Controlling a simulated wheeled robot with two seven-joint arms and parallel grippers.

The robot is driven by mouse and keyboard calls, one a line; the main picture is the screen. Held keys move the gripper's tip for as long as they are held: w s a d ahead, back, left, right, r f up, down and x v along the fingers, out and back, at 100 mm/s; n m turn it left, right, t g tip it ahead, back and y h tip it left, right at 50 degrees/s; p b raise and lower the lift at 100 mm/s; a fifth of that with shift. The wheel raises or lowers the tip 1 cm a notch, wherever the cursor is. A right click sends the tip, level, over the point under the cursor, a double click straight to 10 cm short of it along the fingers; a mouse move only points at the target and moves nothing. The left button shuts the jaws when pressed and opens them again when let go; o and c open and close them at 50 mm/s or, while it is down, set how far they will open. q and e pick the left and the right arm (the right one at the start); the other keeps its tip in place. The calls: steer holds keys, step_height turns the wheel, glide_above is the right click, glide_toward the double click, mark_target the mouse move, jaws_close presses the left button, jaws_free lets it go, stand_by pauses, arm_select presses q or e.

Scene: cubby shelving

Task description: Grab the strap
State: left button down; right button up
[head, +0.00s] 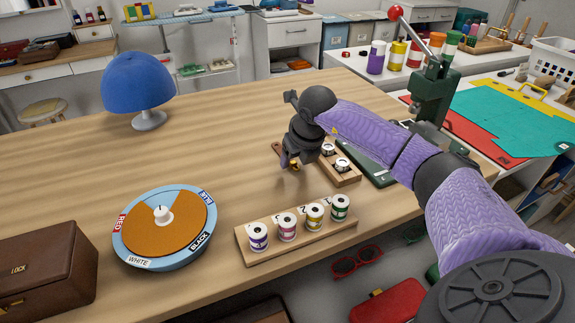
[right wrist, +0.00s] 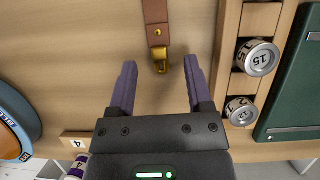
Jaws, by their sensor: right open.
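The strap (right wrist: 156,33) is brown leather with a brass clip at its near end. In the right wrist view it comes in from the top edge, and its far end is out of frame. In the head view a small brown piece of the strap (head: 277,149) shows beside my right gripper (head: 290,162), which hides most of it. In the right wrist view my right gripper (right wrist: 160,64) is open, with purple fingers on either side of the clip. The clip sits between the fingertips, with a gap on both sides. My left gripper is not in view.
A wooden block with two metal dials (head: 342,164) stands right of the gripper. A wooden rack (head: 275,256) with several colored spools is in front. A color wheel (head: 165,232), blue dome lamp (head: 138,82) and brown box (head: 45,262) are left. The table's middle is clear.

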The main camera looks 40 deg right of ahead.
steer(key=shift+w+d+f, duration=0.1)
steer(key=shift+w+f, duration=0.15)
steer(key=shift+f, duration=0.4)
jaws_close()
